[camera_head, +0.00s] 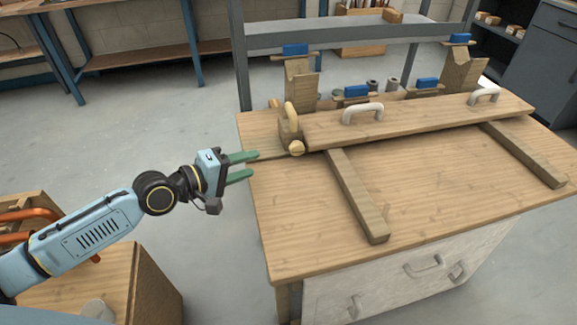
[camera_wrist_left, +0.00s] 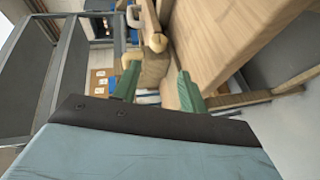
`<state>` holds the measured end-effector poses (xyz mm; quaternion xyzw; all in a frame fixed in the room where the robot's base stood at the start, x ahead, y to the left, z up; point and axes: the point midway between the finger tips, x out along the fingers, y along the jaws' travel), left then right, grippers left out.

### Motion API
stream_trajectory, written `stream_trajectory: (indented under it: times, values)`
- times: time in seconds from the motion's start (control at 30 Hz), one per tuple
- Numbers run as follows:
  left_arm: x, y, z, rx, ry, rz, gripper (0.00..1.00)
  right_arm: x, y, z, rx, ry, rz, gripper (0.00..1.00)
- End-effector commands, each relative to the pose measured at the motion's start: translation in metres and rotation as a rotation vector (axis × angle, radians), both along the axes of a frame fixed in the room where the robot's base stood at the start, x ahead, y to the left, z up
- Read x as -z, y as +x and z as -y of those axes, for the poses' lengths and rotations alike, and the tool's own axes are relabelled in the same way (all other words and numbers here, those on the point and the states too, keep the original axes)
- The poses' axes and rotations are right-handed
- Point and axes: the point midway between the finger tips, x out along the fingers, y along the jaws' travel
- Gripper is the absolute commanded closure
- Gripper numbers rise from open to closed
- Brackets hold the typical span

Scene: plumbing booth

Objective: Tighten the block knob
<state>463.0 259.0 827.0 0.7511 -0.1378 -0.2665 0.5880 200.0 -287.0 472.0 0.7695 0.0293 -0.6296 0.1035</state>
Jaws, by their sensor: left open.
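The block knob (camera_head: 297,147) is a small round pale-wood knob low on the front of a wooden block (camera_head: 286,128), at the left end of a long board on the bench. In the left wrist view the knob (camera_wrist_left: 157,43) shows beyond and between the open fingertips (camera_wrist_left: 158,72). My right gripper is not in view.
The long board (camera_head: 410,123) with white handles lies across the wooden bench top (camera_head: 300,215). Two wooden bars (camera_head: 357,197) extend forward from it. Blue-topped clamps (camera_head: 295,49) stand behind. The front left of the bench top is clear.

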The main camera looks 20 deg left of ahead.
Motion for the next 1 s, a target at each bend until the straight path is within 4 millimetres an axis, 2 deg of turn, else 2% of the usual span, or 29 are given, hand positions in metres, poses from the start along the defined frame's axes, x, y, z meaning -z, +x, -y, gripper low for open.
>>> stream_trajectory:
  times: [0.1, 0.27, 0.53, 0.8, 1.0]
  values:
    - [-0.002, 0.004, -0.006, 0.004, -0.008, -0.003, 0.57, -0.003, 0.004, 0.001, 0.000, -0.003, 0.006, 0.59]
    - [-0.001, 0.013, -0.001, 0.002, -0.016, -0.002, 0.57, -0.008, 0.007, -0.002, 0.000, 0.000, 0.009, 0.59]
    - [0.010, 0.052, 0.026, 0.004, -0.017, -0.002, 0.57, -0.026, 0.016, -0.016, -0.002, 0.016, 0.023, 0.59]
    - [0.023, 0.093, 0.052, 0.004, -0.014, -0.002, 0.57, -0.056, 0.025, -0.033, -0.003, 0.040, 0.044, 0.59]
    - [0.028, 0.108, 0.061, 0.004, -0.013, -0.005, 0.57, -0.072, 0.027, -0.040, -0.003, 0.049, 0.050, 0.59]
